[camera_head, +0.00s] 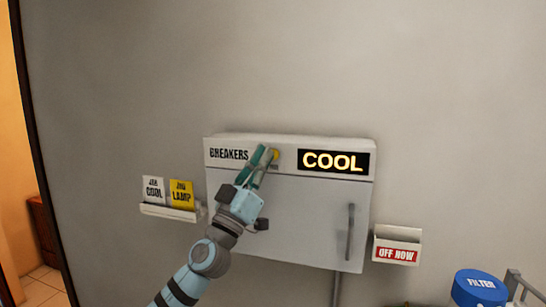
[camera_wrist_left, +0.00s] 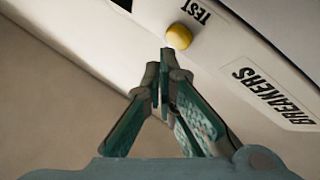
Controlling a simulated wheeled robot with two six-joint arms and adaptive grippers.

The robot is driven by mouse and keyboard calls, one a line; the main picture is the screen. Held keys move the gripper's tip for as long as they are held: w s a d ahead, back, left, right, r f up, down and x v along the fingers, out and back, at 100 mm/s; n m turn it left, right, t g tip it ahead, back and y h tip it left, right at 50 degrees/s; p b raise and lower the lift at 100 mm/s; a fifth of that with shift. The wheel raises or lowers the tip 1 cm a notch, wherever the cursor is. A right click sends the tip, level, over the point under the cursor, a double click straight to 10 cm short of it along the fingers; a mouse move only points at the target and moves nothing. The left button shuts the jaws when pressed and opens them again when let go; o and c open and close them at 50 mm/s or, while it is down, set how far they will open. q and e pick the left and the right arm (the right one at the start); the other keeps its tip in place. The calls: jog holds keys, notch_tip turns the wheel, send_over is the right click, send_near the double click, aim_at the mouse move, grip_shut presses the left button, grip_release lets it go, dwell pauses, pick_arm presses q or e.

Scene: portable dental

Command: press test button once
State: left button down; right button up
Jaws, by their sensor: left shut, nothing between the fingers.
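The yellow round test button (camera_head: 275,154) is on the upper front strip of the white breaker box (camera_head: 300,215), between the "BREAKERS" label and the lit "COOL" display. It also shows in the left wrist view (camera_wrist_left: 179,36), beside the word "TEST". My left gripper (camera_head: 266,150) is shut and empty. Its fingertips (camera_wrist_left: 168,55) are just short of the button in the left wrist view, with a small visible gap in the picture. I cannot tell the exact distance in depth. My right gripper is not in view.
A small holder (camera_head: 170,212) with white "COOL" and yellow "LAMP" cards is left of the box. A white tray marked "OFF NOW" (camera_head: 398,246) is on the right. A blue-lidded "FILTER" container (camera_head: 480,288) is at lower right. The wall above is clear.

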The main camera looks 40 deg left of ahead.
pick_arm(q)
jog(key=shift+s, duration=0.15)
jog(key=s, duration=0.1)
jog(key=s+d+b, duration=0.1)
jog(key=s, duration=0.1)
jog(key=s+b, duration=0.1)
jog(key=shift+s+d, duration=0.3)
jog(key=shift+d, duration=0.05)
dwell(0.8)
